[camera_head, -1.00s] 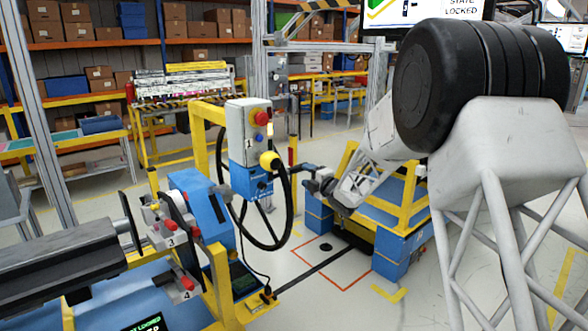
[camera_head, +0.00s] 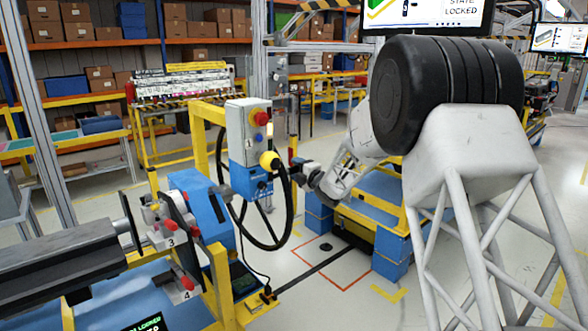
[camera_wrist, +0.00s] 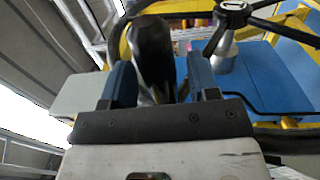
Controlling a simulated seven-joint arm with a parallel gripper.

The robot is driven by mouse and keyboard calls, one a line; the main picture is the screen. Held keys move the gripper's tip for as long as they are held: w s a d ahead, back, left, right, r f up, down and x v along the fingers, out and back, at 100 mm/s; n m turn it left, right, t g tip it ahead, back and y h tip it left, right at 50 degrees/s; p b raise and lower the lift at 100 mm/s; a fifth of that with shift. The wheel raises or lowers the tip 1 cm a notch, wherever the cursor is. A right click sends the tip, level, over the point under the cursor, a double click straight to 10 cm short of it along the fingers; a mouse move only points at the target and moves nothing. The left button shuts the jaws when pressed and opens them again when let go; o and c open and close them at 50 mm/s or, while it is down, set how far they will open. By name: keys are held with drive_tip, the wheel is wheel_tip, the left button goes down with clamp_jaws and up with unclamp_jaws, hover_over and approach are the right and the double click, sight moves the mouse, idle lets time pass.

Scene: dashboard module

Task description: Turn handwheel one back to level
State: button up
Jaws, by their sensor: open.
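A black handwheel (camera_head: 245,235) with thin spokes hangs below the grey and blue box marked 1. In the wrist view a black hub with spokes (camera_wrist: 235,15) shows at the top right, on a grey post. My gripper (camera_head: 293,166) is just right of the yellow knob; I cannot tell whether it touches. In the wrist view my gripper (camera_wrist: 161,78) is open, with a dark rounded piece (camera_wrist: 152,52) showing between its two fingers. Its contact with the fingers is unclear.
The box (camera_head: 249,135) has a red button and stands beside a yellow frame (camera_head: 199,140). Red handles marked 3 and 4 (camera_head: 187,283) are at the lower left. A blue and yellow stand (camera_head: 385,225) is behind my arm. Floor in the middle is open.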

drive_tip(key=shift+x, duration=0.9)
clamp_jaws()
